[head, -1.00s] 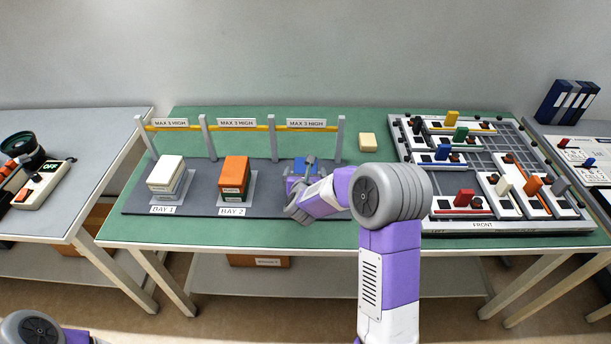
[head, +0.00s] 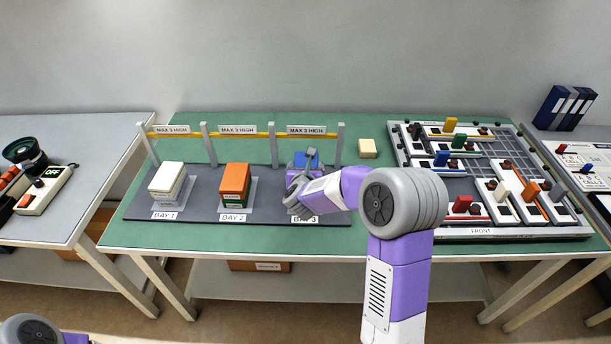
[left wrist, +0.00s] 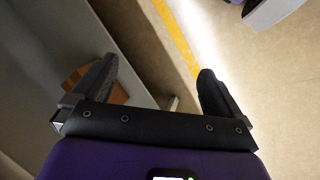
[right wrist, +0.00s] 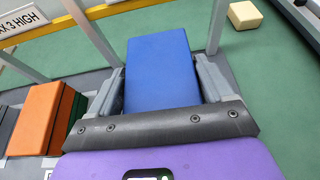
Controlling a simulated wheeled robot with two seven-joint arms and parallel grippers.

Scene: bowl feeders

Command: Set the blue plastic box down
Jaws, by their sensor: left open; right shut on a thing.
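The blue plastic box (right wrist: 162,72) fills the middle of the right wrist view, between the two fingers of my right gripper (right wrist: 163,92). My right gripper is shut on it. In the head view the blue box (head: 306,158) shows at bay 3, partly hidden behind my right gripper (head: 297,185). I cannot tell whether the box touches the surface below. My left gripper (left wrist: 160,90) is open and empty, with floor and a table edge beyond it in the left wrist view.
Bay 1 holds a white-topped stack (head: 167,181) and bay 2 an orange-topped stack (head: 234,184). Posts with a yellow bar (head: 238,131) and MAX 3 HIGH signs stand behind. A cream block (head: 367,148) lies at the back right, beside a gridded board (head: 470,228).

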